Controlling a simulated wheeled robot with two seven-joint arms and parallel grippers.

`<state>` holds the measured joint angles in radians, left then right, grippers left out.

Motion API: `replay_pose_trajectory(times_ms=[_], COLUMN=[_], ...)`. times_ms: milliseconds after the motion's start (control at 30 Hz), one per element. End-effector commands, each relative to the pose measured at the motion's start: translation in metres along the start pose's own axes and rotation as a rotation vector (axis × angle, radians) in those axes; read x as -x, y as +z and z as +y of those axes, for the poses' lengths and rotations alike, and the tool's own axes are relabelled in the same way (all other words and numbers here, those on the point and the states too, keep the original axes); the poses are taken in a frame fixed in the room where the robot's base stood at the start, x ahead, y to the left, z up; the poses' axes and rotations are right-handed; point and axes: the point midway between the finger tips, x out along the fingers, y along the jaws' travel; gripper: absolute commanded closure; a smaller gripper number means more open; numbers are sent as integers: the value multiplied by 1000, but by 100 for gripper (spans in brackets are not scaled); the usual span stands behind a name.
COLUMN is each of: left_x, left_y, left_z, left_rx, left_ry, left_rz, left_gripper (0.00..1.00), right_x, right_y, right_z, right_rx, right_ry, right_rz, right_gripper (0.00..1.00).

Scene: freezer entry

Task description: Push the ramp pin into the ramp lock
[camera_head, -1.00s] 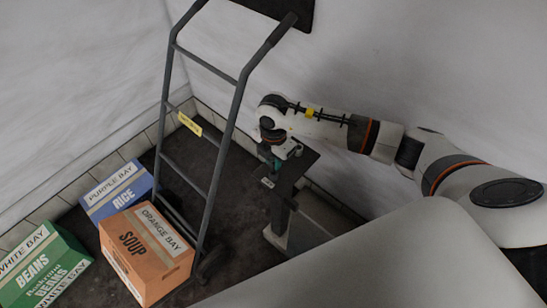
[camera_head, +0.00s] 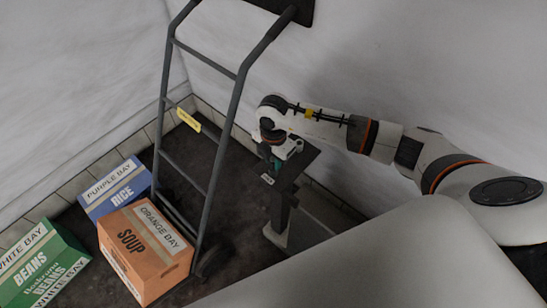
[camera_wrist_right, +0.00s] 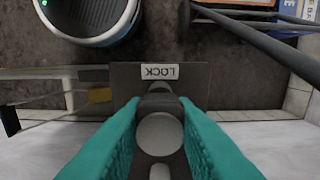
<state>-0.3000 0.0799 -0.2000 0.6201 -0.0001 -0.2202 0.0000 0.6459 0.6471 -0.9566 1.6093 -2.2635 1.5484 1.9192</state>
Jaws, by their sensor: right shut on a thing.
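My right gripper (camera_wrist_right: 160,135) has teal fingers shut on the grey ramp pin (camera_wrist_right: 159,133), whose round head shows between them in the wrist view. The pin's lower end is over or at the dark lock plate (camera_wrist_right: 195,83); I cannot tell how deep it sits. The plate carries a white label reading LOCK (camera_wrist_right: 160,72), upside down in that view. In the head view my right gripper (camera_head: 276,163) reaches down onto the lock plate (camera_head: 300,160), which stands on a post (camera_head: 281,215). The hand hides the pin there. My left gripper is not in view.
A grey hand truck frame (camera_head: 226,125) stands left of the lock. A soup box (camera_head: 145,250), a rice box (camera_head: 115,190) and a green beans box (camera_head: 40,265) are on the floor at the left. White walls rise close behind the lock.

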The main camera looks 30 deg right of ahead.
Motion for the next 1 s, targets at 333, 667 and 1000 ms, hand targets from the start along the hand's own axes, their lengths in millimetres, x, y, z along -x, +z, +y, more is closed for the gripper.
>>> replay_pose_trajectory(times_ms=[333,667,1000], left_x=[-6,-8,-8], left_y=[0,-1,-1], left_z=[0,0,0], left_rx=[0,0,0], left_ry=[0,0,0], left_rz=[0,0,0], left_gripper=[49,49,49], right_x=[-9,-12,-10], right_y=[0,0,0], right_z=[0,0,0], right_rx=[0,1,0], right_ry=[0,0,-1], right_rz=[0,0,0], right_gripper=[99,55,50])
